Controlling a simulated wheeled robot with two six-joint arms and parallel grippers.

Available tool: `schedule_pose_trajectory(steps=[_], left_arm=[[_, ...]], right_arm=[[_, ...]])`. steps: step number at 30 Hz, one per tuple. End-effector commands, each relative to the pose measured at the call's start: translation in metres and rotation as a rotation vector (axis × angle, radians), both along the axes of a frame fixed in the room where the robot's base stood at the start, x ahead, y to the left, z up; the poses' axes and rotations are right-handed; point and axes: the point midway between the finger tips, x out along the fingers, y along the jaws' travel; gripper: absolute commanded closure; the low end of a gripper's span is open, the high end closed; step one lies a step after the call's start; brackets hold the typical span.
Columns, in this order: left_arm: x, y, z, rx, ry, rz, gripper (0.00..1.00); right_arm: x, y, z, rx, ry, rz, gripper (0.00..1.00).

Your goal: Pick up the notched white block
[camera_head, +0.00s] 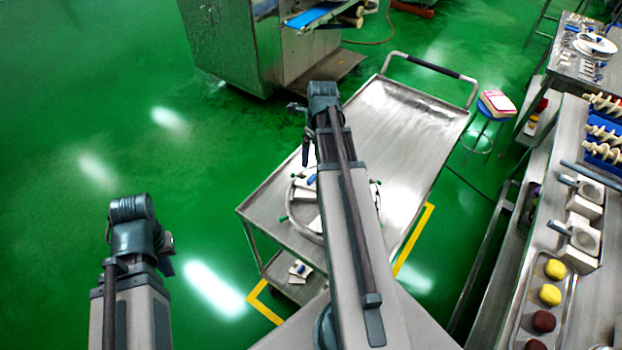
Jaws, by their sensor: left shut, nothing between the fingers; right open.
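White pieces (306,192) lie in a round tray with green clips on the steel cart (262,210), largely hidden behind my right arm; I cannot tell whether one is the notched block. Two off-white blocks with round recesses, an upper one (584,208) and a lower one (574,255), stand on the steel bench at the right. My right gripper (304,130) is open over the cart, seen small and from behind. My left gripper (166,256) is shut and empty at the lower left, over green floor, away from the cart and bench.
The cart's far half is bare, with a handle (433,66) at its end. A small stool (485,115) stands beside it. A tray with yellow and dark balls (550,294) lies on the bench. A steel machine (250,45) stands behind. Floor at left is clear.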

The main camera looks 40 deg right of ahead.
Motion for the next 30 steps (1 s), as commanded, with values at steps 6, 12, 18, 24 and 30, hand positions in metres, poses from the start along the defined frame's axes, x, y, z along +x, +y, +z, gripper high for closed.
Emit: schedule_pose_trajectory(steps=[6,12,18,24,30], left_arm=[[0.0,0.0,0.001,0.0,0.0,0.0,1.0],[0.0,0.0,-0.013,0.0,0.0,-0.002,1.0],[0.0,0.0,-0.04,0.001,0.0,-0.005,1.0],[0.0,0.0,-0.07,0.001,0.0,-0.003,1.0],[0.0,0.0,-0.086,0.001,0.0,-0.002,1.0]], right_arm=[[-0.001,-0.006,0.001,0.005,-0.002,-0.047,0.07],[0.0,-0.005,-0.013,0.005,-0.002,-0.044,0.07],[0.003,-0.004,-0.04,0.005,-0.002,-0.042,0.07],[0.006,-0.004,-0.069,0.005,-0.002,-0.042,0.07],[0.009,-0.003,-0.086,0.005,-0.002,-0.042,0.07]])
